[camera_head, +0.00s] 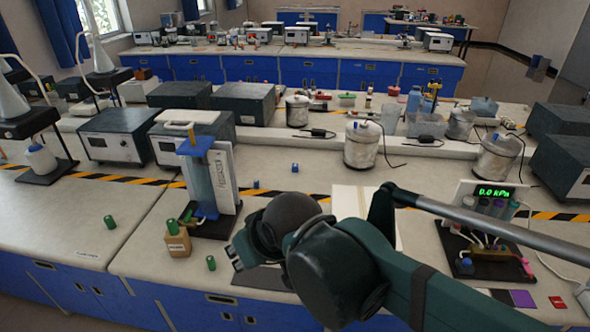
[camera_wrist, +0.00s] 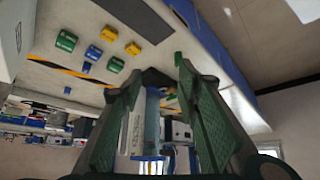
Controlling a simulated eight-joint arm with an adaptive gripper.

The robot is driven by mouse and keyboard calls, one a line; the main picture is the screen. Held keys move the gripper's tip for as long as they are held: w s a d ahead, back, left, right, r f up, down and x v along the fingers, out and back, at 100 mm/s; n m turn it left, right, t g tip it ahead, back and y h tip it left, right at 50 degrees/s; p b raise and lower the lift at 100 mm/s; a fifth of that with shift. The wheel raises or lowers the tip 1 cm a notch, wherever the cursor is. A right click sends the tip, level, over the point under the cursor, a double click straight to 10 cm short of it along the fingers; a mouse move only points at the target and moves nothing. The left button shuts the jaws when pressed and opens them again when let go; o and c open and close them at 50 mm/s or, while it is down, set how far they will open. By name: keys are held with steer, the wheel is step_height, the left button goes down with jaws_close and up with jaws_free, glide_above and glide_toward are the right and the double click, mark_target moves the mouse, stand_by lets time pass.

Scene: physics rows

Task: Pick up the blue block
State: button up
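I cannot tell which matches which between views. My gripper (camera_wrist: 160,78) is open, its two green fingers apart with no block between them. In the head view my arm mostly hides my gripper, which is over the front of the bench, apart from the blue blocks seen there.
A clear-and-blue column apparatus (camera_head: 208,180) stands left of my gripper. A pressure display stand (camera_head: 490,200) is at right. A dark mat (camera_head: 265,283) lies under my arm.

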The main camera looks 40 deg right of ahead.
steer(key=shift+c, duration=0.2)
steer(key=w+d+r+m+g+p, duration=0.2)
steer(key=w+d+m+g+p, duration=0.2)
steer(key=w+d+m+p, duration=0.65)
steer(key=w+d+f+m+g+p, duration=0.1)
steer(key=w+d+f+m, duration=0.2)
steer(key=d+m, duration=0.1)
steer(key=w+d+f+m+g+p, duration=0.1)
steer(key=w+d+f+m, duration=0.2)
steer(key=w+d+m, duration=0.1)
steer(key=w+d+f+m+g+p, duration=0.1)
steer(key=w+d+f+m, duration=0.2)
steer(key=w+d+m, duration=0.1)
steer(key=shift+d+f+m+p, duration=0.1)
steer(key=shift+d+m+p, duration=0.2)
steer(key=shift+d+m, duration=0.5)
steer(key=shift+d+f+m, duration=0.25)
steer(key=shift+d+f, duration=0.45)
steer(key=shift+d, duration=0.1)
steer(key=shift+f, duration=1.25)
